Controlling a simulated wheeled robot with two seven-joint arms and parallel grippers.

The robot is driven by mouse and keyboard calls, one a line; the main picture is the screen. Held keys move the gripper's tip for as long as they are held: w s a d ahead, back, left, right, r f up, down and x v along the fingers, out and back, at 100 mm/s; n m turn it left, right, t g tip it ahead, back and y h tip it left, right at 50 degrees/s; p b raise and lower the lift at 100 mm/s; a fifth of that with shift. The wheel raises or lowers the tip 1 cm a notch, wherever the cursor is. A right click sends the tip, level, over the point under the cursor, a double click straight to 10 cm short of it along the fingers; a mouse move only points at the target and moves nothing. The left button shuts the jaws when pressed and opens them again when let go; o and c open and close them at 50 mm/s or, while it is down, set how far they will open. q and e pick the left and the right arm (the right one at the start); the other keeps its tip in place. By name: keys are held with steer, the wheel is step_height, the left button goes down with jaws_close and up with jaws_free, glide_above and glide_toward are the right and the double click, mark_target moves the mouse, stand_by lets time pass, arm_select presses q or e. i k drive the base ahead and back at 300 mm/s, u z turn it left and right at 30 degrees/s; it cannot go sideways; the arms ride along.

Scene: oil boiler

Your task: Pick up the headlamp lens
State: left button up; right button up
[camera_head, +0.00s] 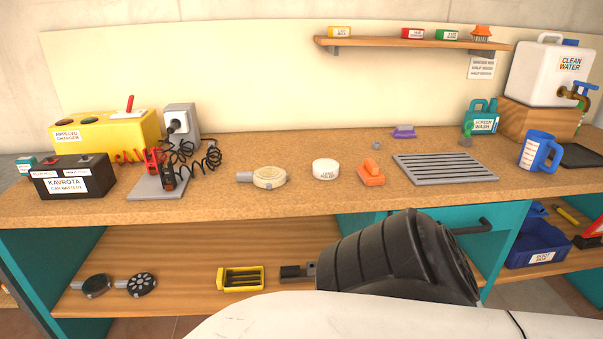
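A round, cream-yellow disc with a grey tab on its left side lies on the cork-brown bench top, left of the middle; it looks like the headlamp lens (270,177). Nothing touches it or covers it. A black ribbed part of my own arm and a white part of my body fill the bottom middle and right, in front of the bench. Neither gripper's fingers can be made out, so neither gripper shows here.
A car battery (72,178) and a grey plate with coiled cables (158,188) are left. The lower shelf (190,291) holds several parts.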

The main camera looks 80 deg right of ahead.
mark_target(266, 177)
steer(key=z, duration=1.8)
steer(key=k, duration=0.5)
steer(key=u, duration=1)
steer(key=i, duration=1.85)
steer(key=z, duration=1)
